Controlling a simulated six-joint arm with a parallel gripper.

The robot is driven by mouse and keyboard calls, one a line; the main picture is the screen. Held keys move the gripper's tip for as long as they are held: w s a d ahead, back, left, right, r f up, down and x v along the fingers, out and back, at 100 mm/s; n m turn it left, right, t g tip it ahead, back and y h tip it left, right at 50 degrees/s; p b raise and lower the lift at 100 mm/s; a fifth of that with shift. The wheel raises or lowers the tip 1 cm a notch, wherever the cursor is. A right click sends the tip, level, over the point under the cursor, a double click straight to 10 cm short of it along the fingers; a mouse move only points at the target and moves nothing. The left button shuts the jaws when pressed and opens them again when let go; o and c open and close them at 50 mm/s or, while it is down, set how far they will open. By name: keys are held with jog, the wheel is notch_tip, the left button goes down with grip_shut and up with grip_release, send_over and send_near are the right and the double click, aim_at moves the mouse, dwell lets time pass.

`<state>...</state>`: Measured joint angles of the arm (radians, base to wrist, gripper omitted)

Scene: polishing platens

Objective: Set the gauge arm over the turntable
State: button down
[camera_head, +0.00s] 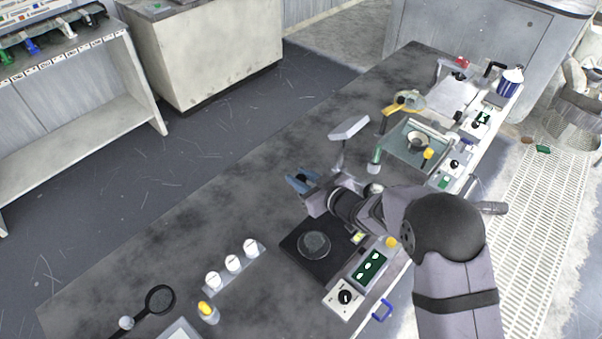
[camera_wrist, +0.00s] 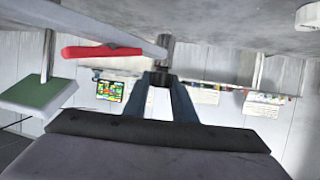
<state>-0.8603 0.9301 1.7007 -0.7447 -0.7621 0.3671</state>
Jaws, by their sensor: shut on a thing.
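The turntable (camera_head: 313,245) is a dark round disc on a black square base on the bench, below my gripper in the head view. My gripper (camera_head: 297,182) has blue fingers and is beyond the turntable's far edge in that picture. In the wrist view its fingers (camera_wrist: 162,77) close on a small grey post at the end of a long grey bar, which looks like the gauge arm (camera_wrist: 125,33). A red strip (camera_wrist: 100,51) lies along this bar. In the head view my wrist and forearm hide most of the bar. I cannot tell its exact position over the turntable.
A tilted panel (camera_head: 348,127) on a post stands just behind my gripper; its green face shows in the wrist view (camera_wrist: 42,94). White-capped jars (camera_head: 233,263), a yellow-topped bottle (camera_head: 208,311) and a control box (camera_head: 345,298) stand near the turntable. The bench's left side is mostly clear.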

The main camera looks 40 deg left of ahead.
jog(key=s+d+n+g, duration=0.2)
jog(key=d+n+g, duration=0.1)
jog(key=s+d+n+g+h, duration=0.1)
jog(key=s+d+n+g, duration=0.1)
jog(key=d+n+g, duration=0.1)
jog(key=s+d+n+g+h+p, duration=0.1)
jog(key=s+d+n+g, duration=0.1)
jog(key=d+n+g, duration=0.1)
jog(key=shift+d+f+n+g, duration=0.1)
jog(key=shift+d+n+g, duration=0.2)
jog(key=shift+d+g, duration=0.45)
jog(key=shift+s+d+n+g+h+b, duration=0.15)
jog(key=shift+d+n+g+h+b, duration=0.2)
jog(key=shift+d+n+g+h, duration=0.5)
jog(key=c, duration=1.5)
grip_release()
jog(key=shift+o, duration=0.2)
